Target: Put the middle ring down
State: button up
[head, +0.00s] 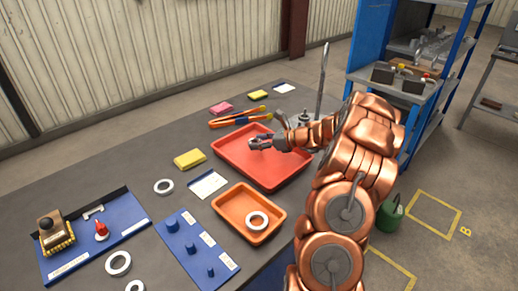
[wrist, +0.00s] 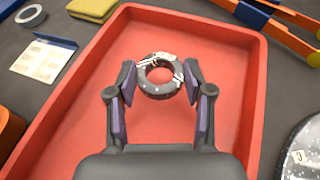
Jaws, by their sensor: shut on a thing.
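My gripper (wrist: 160,80) is shut on a dark grey ring (wrist: 160,92) with white marks, one finger on each side of it. The ring is over the floor of the red tray (wrist: 258,75); I cannot tell whether it touches the floor. In the head view my gripper (head: 258,143) is over the middle of the red tray (head: 225,158), and the ring is small and partly hidden. A white ring (head: 258,221) lies in the orange tray (head: 222,206). Other white rings lie on the table, one beside the yellow sponge (head: 190,158) and others at the front left.
A blue board with pegs (head: 196,245) and another blue board (head: 65,265) with a brush (head: 53,230) and a red-topped thing (head: 101,230) stand at the left. Orange-and-blue tongs (head: 238,118) lie behind the red tray. The tray floor around the ring is clear.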

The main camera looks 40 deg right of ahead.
aim_at(259, 154)
jog(key=shift+f+p, duration=0.3)
jog(key=shift+f, duration=1.35)
jog(key=shift+f, duration=0.15)
jog(key=o, duration=1.3)
